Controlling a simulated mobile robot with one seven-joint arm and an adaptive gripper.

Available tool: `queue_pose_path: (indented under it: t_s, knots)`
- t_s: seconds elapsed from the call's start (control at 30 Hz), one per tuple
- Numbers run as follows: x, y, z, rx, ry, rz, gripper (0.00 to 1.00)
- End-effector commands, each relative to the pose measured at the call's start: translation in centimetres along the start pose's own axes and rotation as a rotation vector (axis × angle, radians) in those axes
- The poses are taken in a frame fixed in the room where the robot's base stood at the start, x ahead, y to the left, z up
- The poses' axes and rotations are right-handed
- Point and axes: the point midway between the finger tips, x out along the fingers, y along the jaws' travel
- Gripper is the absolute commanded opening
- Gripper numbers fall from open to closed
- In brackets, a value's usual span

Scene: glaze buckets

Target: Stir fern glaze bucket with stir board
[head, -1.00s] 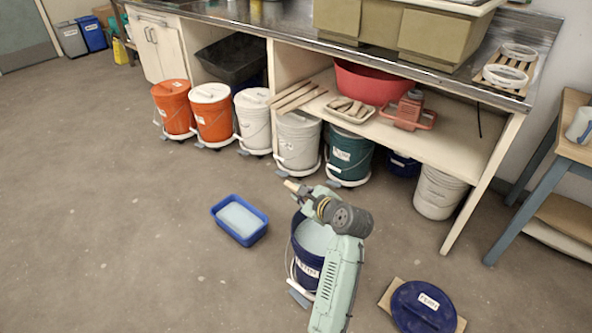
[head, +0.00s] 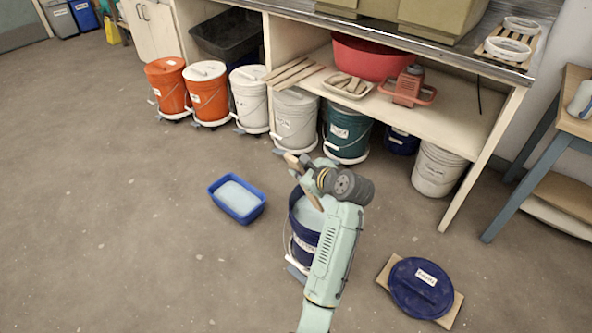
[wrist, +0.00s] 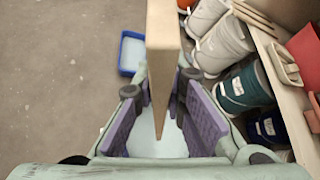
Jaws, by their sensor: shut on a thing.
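The glaze bucket (head: 302,243) is dark blue, open and holds pale blue glaze; it stands on the floor, partly hidden behind my arm. Its label is too small to read surely. My gripper (head: 312,178) is above the bucket, shut on the stir board (head: 313,197), a flat tan wooden board. In the wrist view the board (wrist: 163,55) stands between the purple finger pads of my gripper (wrist: 163,122). Its far end shows against the pale glaze (wrist: 172,146). I cannot tell whether it touches the glaze.
A blue tub (head: 237,198) with pale liquid lies left of the bucket. A dark blue lid (head: 420,288) lies on cardboard at the right. Several buckets, including a teal one (head: 346,130), line the bench (head: 470,125) behind. The floor at left is clear.

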Motion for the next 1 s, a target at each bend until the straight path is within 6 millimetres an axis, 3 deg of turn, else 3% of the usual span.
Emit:
queue_pose_path:
  t_s: [1.0]
  knots:
    - [5.5, 0.0, -8.8, 0.0, -0.002, -0.002, 0.0]
